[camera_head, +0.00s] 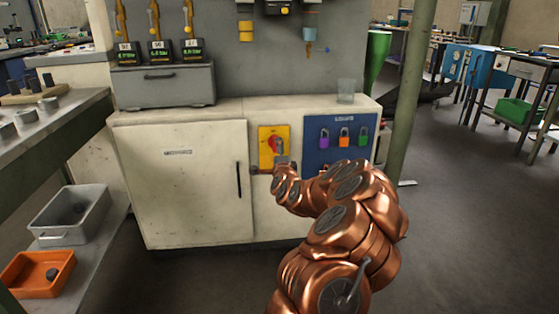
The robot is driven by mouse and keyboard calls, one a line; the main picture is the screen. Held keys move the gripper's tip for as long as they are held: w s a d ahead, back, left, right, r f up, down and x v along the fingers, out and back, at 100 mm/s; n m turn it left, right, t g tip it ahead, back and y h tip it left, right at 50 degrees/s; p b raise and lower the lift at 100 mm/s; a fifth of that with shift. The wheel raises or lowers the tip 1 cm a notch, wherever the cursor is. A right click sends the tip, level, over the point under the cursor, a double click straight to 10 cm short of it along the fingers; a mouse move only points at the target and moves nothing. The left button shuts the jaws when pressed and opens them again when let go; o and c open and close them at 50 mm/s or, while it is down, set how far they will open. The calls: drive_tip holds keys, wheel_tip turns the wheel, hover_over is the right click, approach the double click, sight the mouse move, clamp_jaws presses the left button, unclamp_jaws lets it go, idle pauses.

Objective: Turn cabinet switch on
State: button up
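The cabinet switch (274,143) is a red rotary knob on a yellow plate (264,134), set in the front of a pale cabinet (185,185). A grey piece stands upright over the right part of the knob; I cannot tell whether it is the switch handle or part of my gripper. My copper arm reaches up from the lower right. My gripper (282,158) is at the lower right of the yellow plate, right by the knob. Its fingers are small and partly hidden by my wrist, so I cannot tell whether they touch or hold the knob.
Right of the switch is a blue panel (318,160) with purple, orange and green padlocks. A glass (346,91) and a grey drawer box (163,85) stand on the cabinet top. A shelf rack with a grey bin (70,235) and an orange bin (38,283) is at left. A green post (408,100) stands right.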

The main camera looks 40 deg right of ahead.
drive_tip(key=shift+v, duration=2)
drive_tip(key=shift+r, duration=0.1)
